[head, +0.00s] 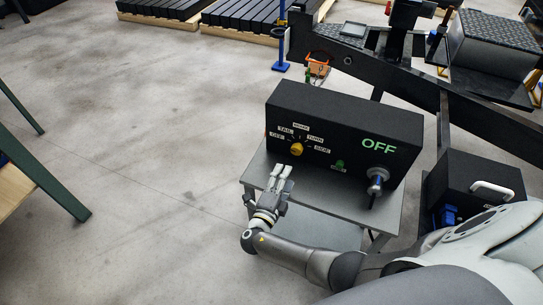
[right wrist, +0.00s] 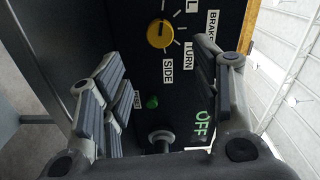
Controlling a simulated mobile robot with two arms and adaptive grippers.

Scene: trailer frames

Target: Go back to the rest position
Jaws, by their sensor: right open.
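My right gripper (head: 281,173) is open and empty in the head view, just in front of the lower left of a black control box (head: 330,124). The box has a yellow rotary knob (head: 296,149) ringed by labels, a green button (head: 339,164), a grey plug-like connector (head: 376,183) and a green OFF display (head: 379,145). In the right wrist view the two fingers stand wide apart, with the knob (right wrist: 160,33) and green button (right wrist: 152,102) visible between them. Nothing is held. My left gripper is not in view.
The box stands on a small grey metal table (head: 314,184). A black trailer frame (head: 370,64) runs behind it, and a black case with a white handle (head: 492,188) is at right. A green-legged bench (head: 40,175) is at far left. The concrete floor (head: 150,120) between is clear.

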